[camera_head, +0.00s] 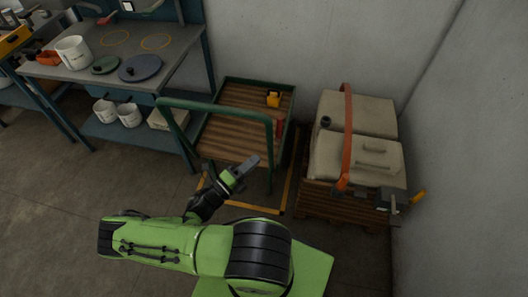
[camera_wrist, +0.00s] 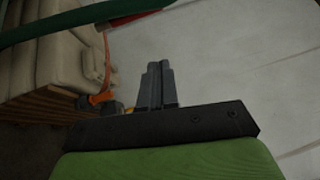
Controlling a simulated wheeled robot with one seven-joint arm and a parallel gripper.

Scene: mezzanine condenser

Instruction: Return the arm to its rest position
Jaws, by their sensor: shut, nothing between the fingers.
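My gripper (camera_head: 250,164) is at the end of my green and black arm, in the lower middle of the head view. It points up and to the right, in front of the green-framed cart (camera_head: 236,150). In the wrist view its fingers (camera_wrist: 158,72) are together with nothing between them. My arm is bent, with the elbow low in the head view. From the head view I cannot tell how far the gripper is from the cart's green handle (camera_head: 222,107).
A workbench (camera_head: 165,75) with a white bucket (camera_head: 73,52) and round lids stands at upper left. A strapped beige unit (camera_head: 330,155) sits on a wooden pallet (camera_head: 345,205) at right, beside the grey wall (camera_head: 460,150). Floor at lower left is clear.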

